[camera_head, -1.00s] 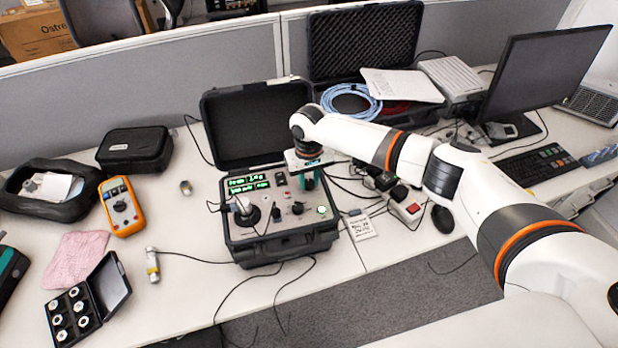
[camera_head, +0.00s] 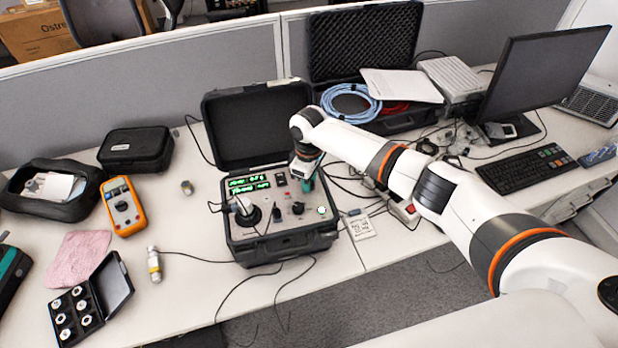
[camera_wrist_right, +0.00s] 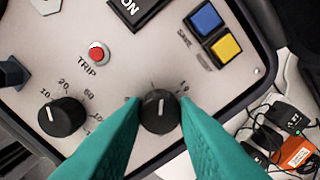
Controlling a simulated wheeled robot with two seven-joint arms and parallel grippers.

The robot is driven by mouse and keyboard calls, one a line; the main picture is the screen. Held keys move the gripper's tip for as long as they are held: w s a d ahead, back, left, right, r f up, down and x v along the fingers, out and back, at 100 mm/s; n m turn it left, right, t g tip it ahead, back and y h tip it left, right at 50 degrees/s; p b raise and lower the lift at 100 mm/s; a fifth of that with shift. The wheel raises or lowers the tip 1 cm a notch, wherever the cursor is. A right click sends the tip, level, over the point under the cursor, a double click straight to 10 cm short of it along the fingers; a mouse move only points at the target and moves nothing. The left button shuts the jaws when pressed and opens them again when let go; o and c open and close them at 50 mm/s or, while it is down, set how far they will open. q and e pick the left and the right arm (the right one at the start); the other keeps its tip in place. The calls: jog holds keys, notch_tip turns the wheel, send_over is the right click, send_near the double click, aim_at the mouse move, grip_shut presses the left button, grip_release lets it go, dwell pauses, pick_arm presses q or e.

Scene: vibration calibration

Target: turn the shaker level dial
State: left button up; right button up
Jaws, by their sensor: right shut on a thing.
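The shaker unit is an open black case with a grey control panel (camera_head: 262,228), in the middle of the desk. In the right wrist view a black dial (camera_wrist_right: 160,109) with a white pointer line stands between the teal fingertips. My right gripper (camera_wrist_right: 160,112) is shut on this dial, one finger on each side. In the head view the gripper (camera_head: 304,180) reaches down to the panel's right part and hides the gripped dial. A second black dial (camera_wrist_right: 61,117), with numbers around it, sits to its left. My left gripper is not in view.
A red trip button (camera_wrist_right: 96,52), a blue button (camera_wrist_right: 205,18) and a yellow button (camera_wrist_right: 226,46) are close by on the panel. The raised lid (camera_head: 255,120) stands behind the gripper. Cables and a power strip (camera_head: 405,210) lie right of the case.

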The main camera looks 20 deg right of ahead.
jog(key=n, duration=0.4)
jog(key=shift+n, duration=0.3)
jog(key=n, duration=0.4)
jog(key=shift+n, duration=0.3)
jog(key=n+b, duration=0.1)
jog(key=n, duration=0.3)
jog(key=shift+n, duration=0.3)
jog(key=shift+r+n, duration=0.1)
jog(key=shift+n, duration=1.7)
jog(key=o, duration=1)
